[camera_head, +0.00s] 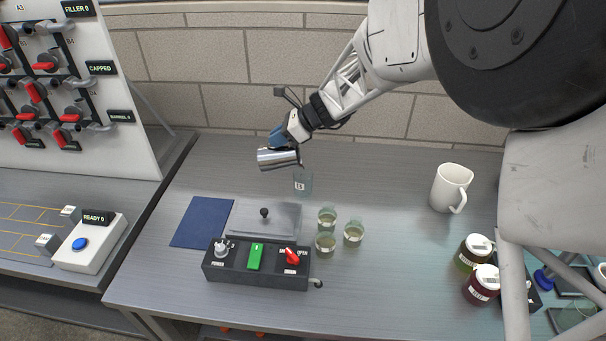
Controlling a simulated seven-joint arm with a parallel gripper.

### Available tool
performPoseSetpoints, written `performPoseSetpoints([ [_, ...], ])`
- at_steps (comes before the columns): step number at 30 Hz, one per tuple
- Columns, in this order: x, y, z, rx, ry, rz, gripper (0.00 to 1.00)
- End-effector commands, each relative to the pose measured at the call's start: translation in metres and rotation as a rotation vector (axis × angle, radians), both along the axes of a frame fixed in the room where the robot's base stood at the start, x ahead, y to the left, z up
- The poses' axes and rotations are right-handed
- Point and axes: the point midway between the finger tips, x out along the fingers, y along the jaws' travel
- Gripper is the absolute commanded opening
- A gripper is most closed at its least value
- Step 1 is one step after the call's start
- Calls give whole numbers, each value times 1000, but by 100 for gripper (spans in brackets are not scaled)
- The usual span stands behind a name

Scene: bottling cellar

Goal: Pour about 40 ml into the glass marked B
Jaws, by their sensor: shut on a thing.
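My gripper (278,136) is shut on a shiny metal jug (278,158), held above the bench and tilted nearly on its side, with its mouth toward the right. A small clear glass with a dark letter label (303,184) stands just below and right of the jug's mouth; the label looks like a B but is too small to read surely. No stream of liquid shows between them. The level in that glass and the jug's inside cannot be made out. Three other small glasses stand nearer the front: one (327,218), one (353,234) and one (325,244), with pale liquid.
A black control box (256,280) with a green switch and red lever sits at the front, before a grey plate with a knob (285,217). A blue mat (203,222) lies left. A white mug (451,188) and labelled jars (472,256) stand right. The bench between is clear.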

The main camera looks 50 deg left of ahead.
Motion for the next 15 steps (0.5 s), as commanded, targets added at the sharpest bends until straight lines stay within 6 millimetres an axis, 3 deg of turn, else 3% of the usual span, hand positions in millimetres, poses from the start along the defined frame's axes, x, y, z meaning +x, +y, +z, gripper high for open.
performPoseSetpoints([
  [15,-3,3,-1,19,21,1,0],
])
